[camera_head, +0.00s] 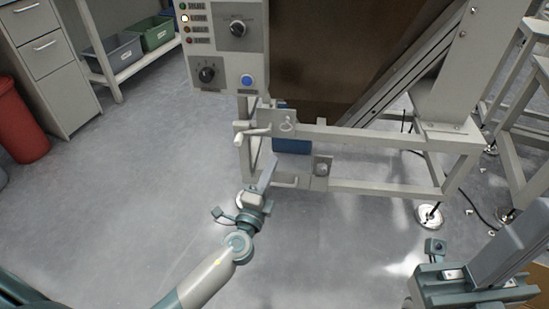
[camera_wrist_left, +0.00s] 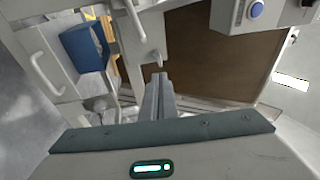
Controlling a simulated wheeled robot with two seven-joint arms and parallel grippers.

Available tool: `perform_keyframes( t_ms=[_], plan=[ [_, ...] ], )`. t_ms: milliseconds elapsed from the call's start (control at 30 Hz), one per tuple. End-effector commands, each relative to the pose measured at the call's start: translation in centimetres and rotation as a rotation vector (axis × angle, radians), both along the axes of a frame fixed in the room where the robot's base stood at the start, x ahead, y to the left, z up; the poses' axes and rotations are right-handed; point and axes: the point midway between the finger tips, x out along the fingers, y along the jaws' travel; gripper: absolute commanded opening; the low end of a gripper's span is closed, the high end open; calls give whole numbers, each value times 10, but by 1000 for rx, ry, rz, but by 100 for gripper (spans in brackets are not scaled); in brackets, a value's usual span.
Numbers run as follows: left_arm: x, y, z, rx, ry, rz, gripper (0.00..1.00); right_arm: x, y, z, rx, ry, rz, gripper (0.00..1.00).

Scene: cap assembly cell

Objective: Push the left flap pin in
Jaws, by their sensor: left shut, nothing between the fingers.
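A light grey pin with a bent handle (camera_head: 254,133) sticks out at the left end of the frame's upper rail, beside a small bracket plate (camera_head: 280,123). I take it as the left flap pin. My left gripper (camera_head: 269,172) is shut and empty, below that handle and in front of the frame. In the left wrist view the closed fingertips (camera_wrist_left: 159,76) point toward a rounded grey end (camera_wrist_left: 157,58), with a small gap seeming to lie between them. How deep the pin sits cannot be told. My right gripper (camera_head: 510,245) is partly in view at the lower right, its jaws unclear.
A control box (camera_head: 222,77) with a blue button hangs above the pin. A brown panel (camera_head: 330,60) lies behind the rail. A blue box (camera_head: 292,145) stands behind.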

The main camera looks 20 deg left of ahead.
Motion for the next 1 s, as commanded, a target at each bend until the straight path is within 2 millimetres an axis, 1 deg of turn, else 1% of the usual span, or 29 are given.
perform_keyframes(
  t_ms=[33, 100, 200, 333, 667, 1000],
  plan=[
    [-9, 0, -4, 0, 2, 0, 0, 0, 0, -1, -2, 2, 0, 0],
    [-19, 0, -5, 0, 3, 0, 0, 1, 0, -2, -3, 3, 1, 0],
    [-30, 0, -7, 0, 2, 0, 0, 1, 1, -2, -6, 2, 2, 0],
    [-38, 0, -8, 0, 1, 1, 0, 0, 1, -1, -7, -5, 5, 0],
    [-41, 0, -8, 0, 0, 0, 0, -1, 2, 4, -6, -21, 9, 0],
    [-41, -2, -7, -7, 1, -6, 0, -1, 1, 1, -1, -8, 5, 0]
  ],
)
